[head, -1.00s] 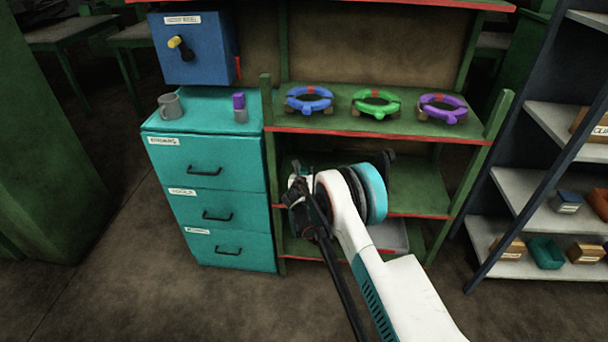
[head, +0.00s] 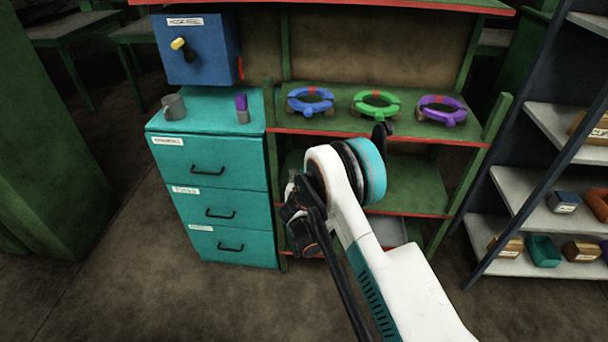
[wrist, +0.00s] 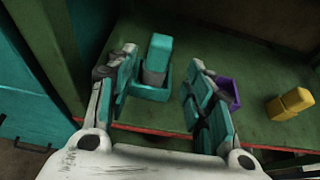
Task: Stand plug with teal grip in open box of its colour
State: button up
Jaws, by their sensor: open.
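In the wrist view a plug with a teal grip (wrist: 159,47) and a grey lower part stands upright. Its lower end is inside a small open teal box (wrist: 151,92) on the green shelf. My gripper (wrist: 163,62) is open, one finger on each side of the plug, with gaps that look clear of it. The left finger hides part of the box. In the head view my arm hides the plug and the teal box.
A purple box (wrist: 232,90) shows partly behind my right finger. The shelf (head: 415,185) has a red front edge. A teal drawer cabinet (head: 228,177) stands close on the left. Coloured rings (head: 377,105) sit on the shelf above.

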jog(key=shift+v, duration=1)
